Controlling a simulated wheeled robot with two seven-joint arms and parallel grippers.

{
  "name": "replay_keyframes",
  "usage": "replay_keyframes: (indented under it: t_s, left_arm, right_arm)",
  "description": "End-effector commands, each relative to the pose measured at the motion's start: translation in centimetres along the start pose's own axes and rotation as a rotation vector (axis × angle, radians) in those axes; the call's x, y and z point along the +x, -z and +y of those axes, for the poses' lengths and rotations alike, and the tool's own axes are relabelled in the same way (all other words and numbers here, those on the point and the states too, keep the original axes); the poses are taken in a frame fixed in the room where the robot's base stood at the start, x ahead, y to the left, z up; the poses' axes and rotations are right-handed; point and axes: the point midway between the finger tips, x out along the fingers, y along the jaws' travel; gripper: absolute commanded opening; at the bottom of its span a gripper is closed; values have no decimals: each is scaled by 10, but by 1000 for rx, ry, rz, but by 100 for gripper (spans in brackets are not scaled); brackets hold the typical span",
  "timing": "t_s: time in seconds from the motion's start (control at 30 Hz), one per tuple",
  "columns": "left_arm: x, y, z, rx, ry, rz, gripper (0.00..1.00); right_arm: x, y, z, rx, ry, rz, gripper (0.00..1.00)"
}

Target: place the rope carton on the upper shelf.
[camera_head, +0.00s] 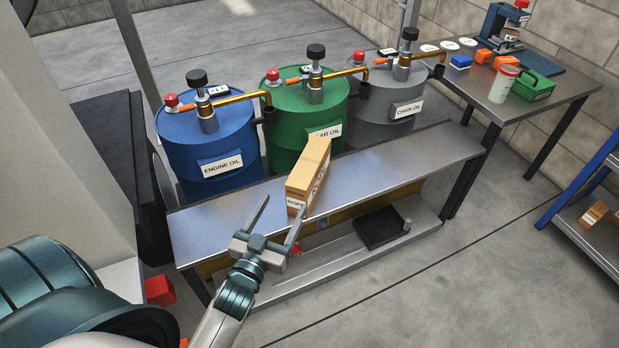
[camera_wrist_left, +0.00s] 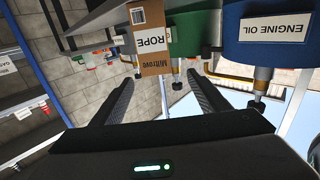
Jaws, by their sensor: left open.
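The rope carton (camera_head: 307,175) is a tan box with a ROPE label, standing on the grey metal bench (camera_head: 225,222) in front of the drums. My left gripper (camera_head: 285,204) is open and empty at the bench's front edge, its fingers pointing toward the carton's near end. In the left wrist view, which is upside down, the carton (camera_wrist_left: 151,38) lies ahead, in line with the gap between the fingers (camera_wrist_left: 160,78). I cannot tell whether a finger touches it. A blue-framed shelf rack (camera_head: 574,198) is at the right edge, only partly in view. My right gripper is not in view.
Blue (camera_head: 205,140), green (camera_head: 300,115) and grey (camera_head: 385,100) oil drums with taps stand behind the bench. A black tray (camera_head: 380,229) sits on the low ledge. A side table (camera_head: 545,103) at the back right holds several items. The floor between bench and rack is clear.

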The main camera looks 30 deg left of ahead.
Motion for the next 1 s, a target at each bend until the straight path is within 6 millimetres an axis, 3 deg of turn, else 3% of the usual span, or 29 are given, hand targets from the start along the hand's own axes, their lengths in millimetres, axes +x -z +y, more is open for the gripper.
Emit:
replay_keyframes:
  t_s: [0.6, 1.0]
  left_arm:
    - [98, 0, 1, 1, -1, 1, 69]
    - [107, 0, 1, 0, 0, 0, 69]
  right_arm:
    - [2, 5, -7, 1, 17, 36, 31]
    - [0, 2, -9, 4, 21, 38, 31]
